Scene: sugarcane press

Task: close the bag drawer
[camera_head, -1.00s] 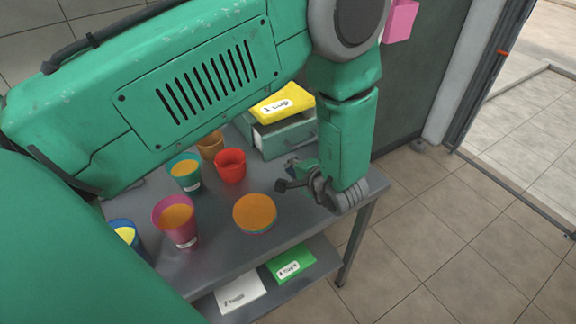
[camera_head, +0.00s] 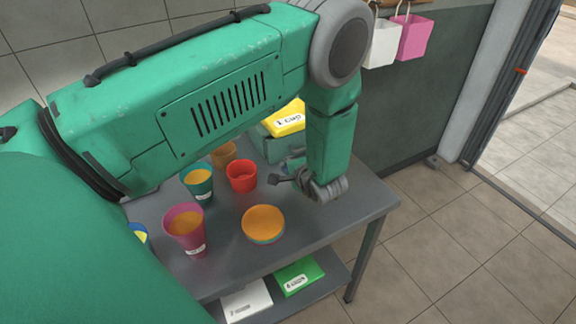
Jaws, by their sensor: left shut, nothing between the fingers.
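The bag drawer (camera_head: 272,147) is a grey-green box at the back of the grey table, with a yellow "1 cup" bag (camera_head: 287,121) at its top. My left forearm hides its right part and most of its front, so I cannot tell how far it is open. My left gripper (camera_head: 279,179) is shut and empty. It is low over the table, in front of the drawer and right of the red cup. I cannot tell whether it touches anything. My right gripper is not in view.
A red cup (camera_head: 242,177), a teal cup (camera_head: 199,187), a pink cup (camera_head: 187,234) and an orange-topped stack (camera_head: 263,222) stand near the gripper. White (camera_head: 248,300) and green (camera_head: 299,276) packets lie on the lower shelf. The table's right end (camera_head: 355,213) is clear.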

